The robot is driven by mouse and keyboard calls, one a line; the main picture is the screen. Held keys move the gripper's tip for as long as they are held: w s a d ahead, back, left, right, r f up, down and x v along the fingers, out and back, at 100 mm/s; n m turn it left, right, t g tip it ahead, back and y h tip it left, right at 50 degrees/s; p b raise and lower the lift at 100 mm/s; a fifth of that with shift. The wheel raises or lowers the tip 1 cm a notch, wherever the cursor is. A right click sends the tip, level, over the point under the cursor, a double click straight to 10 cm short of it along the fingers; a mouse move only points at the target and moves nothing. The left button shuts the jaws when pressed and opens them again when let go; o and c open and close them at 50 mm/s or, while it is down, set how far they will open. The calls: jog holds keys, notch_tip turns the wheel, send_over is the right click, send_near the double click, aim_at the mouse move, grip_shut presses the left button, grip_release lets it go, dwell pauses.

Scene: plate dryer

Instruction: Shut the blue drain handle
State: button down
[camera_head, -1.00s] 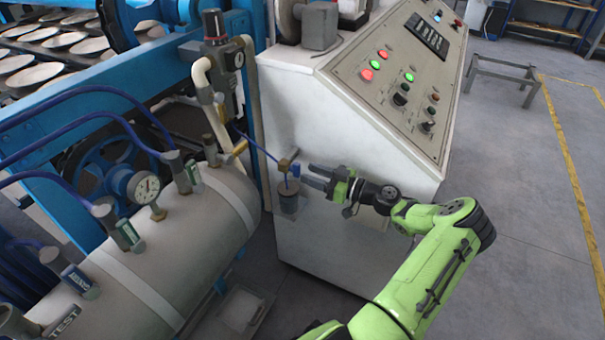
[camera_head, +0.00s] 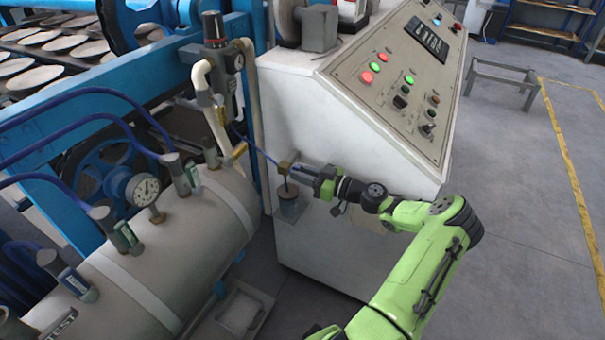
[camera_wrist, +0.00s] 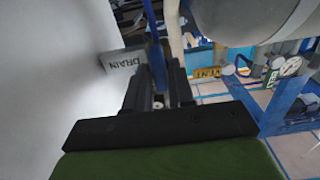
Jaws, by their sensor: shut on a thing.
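The blue drain handle (camera_wrist: 157,68) shows in the wrist view as a blue strip between my two fingers, beside a plate marked DRAIN (camera_wrist: 122,62). My gripper (camera_wrist: 157,90) is shut on it. In the head view, my gripper (camera_head: 304,173) is at the brass drain valve (camera_head: 284,167) on the side of the white cabinet. It hides most of the handle there. A small grey cup (camera_head: 289,203) sits below the valve. I cannot tell the handle's exact angle.
The white control cabinet (camera_head: 330,240) stands close beside my gripper. A grey tank (camera_head: 200,235) with a gauge (camera_head: 143,188) and blue hoses lies to the left. A thin blue line (camera_head: 256,146) runs to the valve.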

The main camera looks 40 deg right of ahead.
jog(key=shift+m, duration=0.3)
jog(key=shift+w+d+f+m+p, duration=0.15)
jog(key=shift+m+p, duration=0.9)
jog(key=shift+m, duration=3.25)
jog(key=shift+s+d+f+m+p, duration=0.15)
jog(key=shift+m+p, duration=0.9)
jog(key=shift+m, duration=3.25)
jog(key=shift+w, duration=0.1)
jog(key=c, duration=1.1)
grip_release()
